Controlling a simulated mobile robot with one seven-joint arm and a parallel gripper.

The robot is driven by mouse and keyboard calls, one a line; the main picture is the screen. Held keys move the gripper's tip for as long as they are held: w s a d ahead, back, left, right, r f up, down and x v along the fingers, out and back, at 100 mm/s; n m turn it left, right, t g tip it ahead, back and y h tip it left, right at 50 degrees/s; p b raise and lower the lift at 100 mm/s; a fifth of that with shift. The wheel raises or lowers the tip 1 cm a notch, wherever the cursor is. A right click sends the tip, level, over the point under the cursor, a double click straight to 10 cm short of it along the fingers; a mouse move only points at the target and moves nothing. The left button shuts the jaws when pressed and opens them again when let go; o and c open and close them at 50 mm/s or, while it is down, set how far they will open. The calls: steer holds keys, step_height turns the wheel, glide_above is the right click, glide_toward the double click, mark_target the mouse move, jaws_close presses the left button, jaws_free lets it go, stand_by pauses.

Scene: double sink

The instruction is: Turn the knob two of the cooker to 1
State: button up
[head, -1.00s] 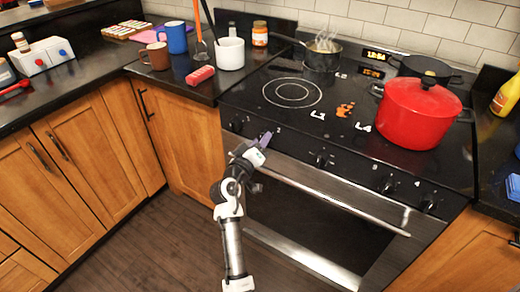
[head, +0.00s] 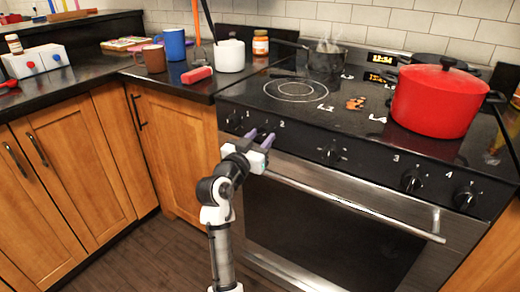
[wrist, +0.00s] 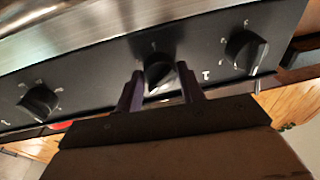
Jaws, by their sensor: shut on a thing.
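The cooker (head: 300,115) has a black front panel with a row of black knobs. Knob two (wrist: 160,77) sits between the two purple fingers of my gripper (wrist: 161,90) in the wrist view. My gripper is shut on it. In the head view my gripper (head: 261,137) is at the left part of the panel, just left of the printed 2, and its fingers hide most of the knob. The neighbouring left knob (head: 233,121) is free; it shows at the right in the wrist view (wrist: 246,48). The dial marks around knob two are too small to read.
The oven door handle (head: 350,206) runs just below and right of my gripper. A red pot (head: 437,103) and a steaming pan (head: 325,60) stand on the hob. Mugs and a white jar (head: 230,56) stand on the left counter. The floor in front is clear.

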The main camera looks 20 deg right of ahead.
steer(key=shift+m+b, duration=0.35)
steer(key=shift+m, duration=0.05)
steer(key=o, duration=1)
steer(key=shift+c, duration=0.2)
steer(key=shift+a, duration=0.1)
steer(key=v, duration=0.7)
steer(key=shift+b, duration=0.35)
steer(key=shift+s+a, duration=0.1)
